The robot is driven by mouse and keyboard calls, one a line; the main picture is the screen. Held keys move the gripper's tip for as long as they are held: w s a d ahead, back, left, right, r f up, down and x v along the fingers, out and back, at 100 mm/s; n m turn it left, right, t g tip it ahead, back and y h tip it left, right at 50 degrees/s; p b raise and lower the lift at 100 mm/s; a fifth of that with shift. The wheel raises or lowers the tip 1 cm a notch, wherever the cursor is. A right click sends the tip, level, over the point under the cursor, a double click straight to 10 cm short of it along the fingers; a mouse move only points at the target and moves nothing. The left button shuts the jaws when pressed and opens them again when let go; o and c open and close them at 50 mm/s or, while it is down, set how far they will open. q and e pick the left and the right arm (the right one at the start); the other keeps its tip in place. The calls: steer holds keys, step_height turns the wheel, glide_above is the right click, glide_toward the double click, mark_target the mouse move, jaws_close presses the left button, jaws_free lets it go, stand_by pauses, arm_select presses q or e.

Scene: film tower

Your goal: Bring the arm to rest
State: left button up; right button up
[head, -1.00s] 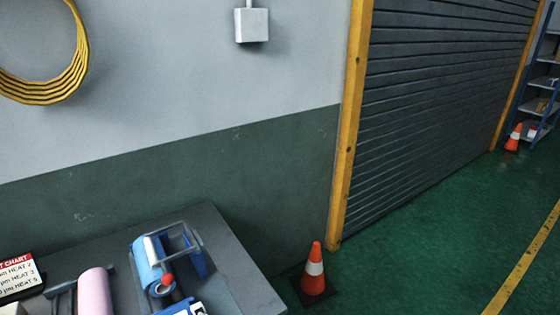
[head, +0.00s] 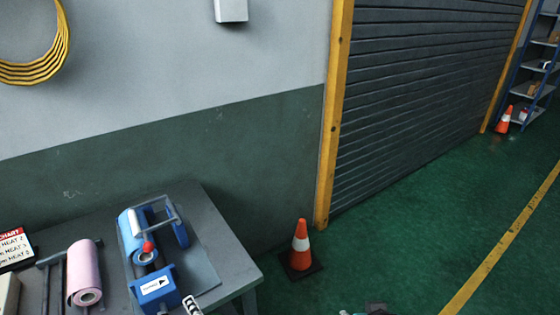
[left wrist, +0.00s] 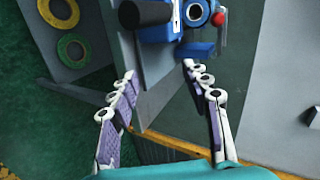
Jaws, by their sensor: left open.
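My left gripper (left wrist: 160,82) is open and empty in the left wrist view, its two white fingers with purple pads spread apart. The blue machine (left wrist: 205,15) with a red knob lies beyond the fingertips, apart from them. In the head view, a white finger piece (head: 192,306) shows at the bottom edge, in front of the grey bench (head: 225,262). A small dark and teal part at the bottom edge seems to be mine as well. Most of the left arm is out of view. My right gripper is not in view.
On the bench stand a blue film roll machine (head: 140,245), a pink roll (head: 84,270) and a heat chart (head: 14,248). An orange cone (head: 300,245) stands right of the bench. The green floor (head: 420,215) before the shutter is clear.

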arm_select(q)
steer(key=shift+w+d+f+n+g+h, duration=0.15)
steer(key=shift+n+g+h, duration=0.3)
steer(key=shift+n+h, duration=1)
steer(key=shift+f+n+g+h, duration=0.2)
steer(key=shift+n+g+h, duration=0.2)
steer(key=shift+n+h, duration=1.05)
steer(key=shift+w+d+f+n+g+h, duration=0.15)
steer(key=shift+n+g+h, duration=0.55)
steer(key=shift+n, duration=1.2)
steer(key=shift+s+t, duration=0.1)
steer(key=shift+t, duration=0.15)
